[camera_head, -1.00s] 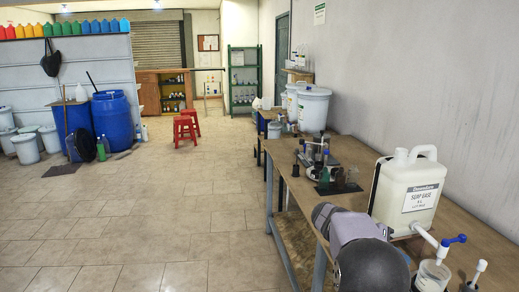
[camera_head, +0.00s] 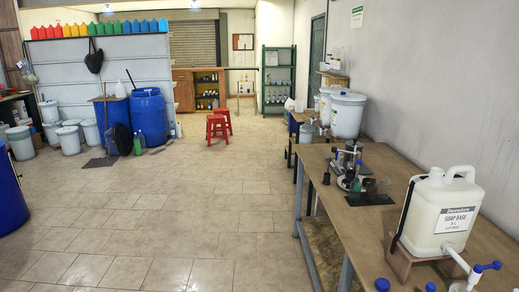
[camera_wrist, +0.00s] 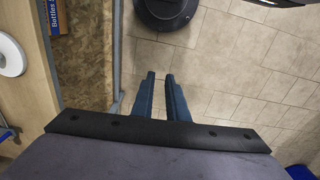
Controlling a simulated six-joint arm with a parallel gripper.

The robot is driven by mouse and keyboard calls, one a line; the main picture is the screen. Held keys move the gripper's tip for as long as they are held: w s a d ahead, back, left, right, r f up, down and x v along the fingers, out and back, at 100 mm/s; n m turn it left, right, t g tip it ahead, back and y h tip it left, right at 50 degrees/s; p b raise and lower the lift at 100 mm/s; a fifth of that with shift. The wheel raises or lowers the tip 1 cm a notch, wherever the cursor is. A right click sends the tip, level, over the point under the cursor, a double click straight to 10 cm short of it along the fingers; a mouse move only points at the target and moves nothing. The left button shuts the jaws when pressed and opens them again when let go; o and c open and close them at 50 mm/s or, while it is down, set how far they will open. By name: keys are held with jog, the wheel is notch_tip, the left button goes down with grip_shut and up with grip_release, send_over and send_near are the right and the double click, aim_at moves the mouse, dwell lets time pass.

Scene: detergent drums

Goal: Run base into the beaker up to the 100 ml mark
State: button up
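A translucent white jug labelled SOAP BASE (camera_head: 443,212) stands on a wooden stand (camera_head: 408,262) on the bench at right in the head view. Its white spout (camera_head: 455,258) points down to the right, with a blue-handled tap (camera_head: 484,268). The tap's lower end and whatever is below it are cut by the frame's bottom edge; I cannot make out the beaker or its marks. My gripper (camera_wrist: 160,77) shows only in the wrist view. Its two dark blue fingers are a narrow gap apart, with bare floor between and beyond them. It holds nothing.
The wooden bench (camera_head: 350,225) runs along the right wall, with a dark stand of small glassware (camera_head: 352,170) and white buckets (camera_head: 347,115) farther back. Blue caps show at the bottom edge. The tiled floor (camera_head: 190,220) to the left is open. A lower shelf (camera_wrist: 82,60) shows in the wrist view.

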aim_at(491, 267)
jog(key=shift+o, duration=1.2)
jog(key=w+d+r+n+t+h+p, duration=0.2)
jog(key=w+d+t, duration=0.1)
jog(key=w+d, duration=0.55)
jog(key=w+d+r+n+t+h+p, duration=0.15)
jog(key=w+d, duration=0.35)
jog(key=d, duration=0.7)
jog(key=s+d+r+n+t+h+p, duration=0.1)
jog(key=d+r+n+t, duration=0.15)
jog(key=d, duration=0.65)
jog(key=d+r+n+t+h, duration=0.1)
jog(key=d+r+n+t, duration=0.2)
jog(key=d, duration=0.5)
jog(key=s+d+r+n+t+h+p, duration=0.1)
jog(key=d+r+n+t+h, duration=0.2)
jog(key=d, duration=0.6)
jog(key=shift+w+d+r+n+t+y+b, duration=0.2)
jog(key=shift+w+d+n+t+y+b, duration=0.15)
jog(key=shift+w+b, duration=0.35)
jog(key=shift+w+d+r+n+t+y+b, duration=0.2)
jog(key=shift+w+d+n+y+b, duration=0.25)
jog(key=shift+w+b, duration=0.3)
jog(key=shift+w+d+r+n+t+y+b, duration=0.15)
jog(key=shift+w+d+n+t+y+b, duration=0.35)
jog(key=shift+b, duration=0.35)
jog(key=shift+w+a, duration=0.1)
jog(key=shift+w, duration=0.05)
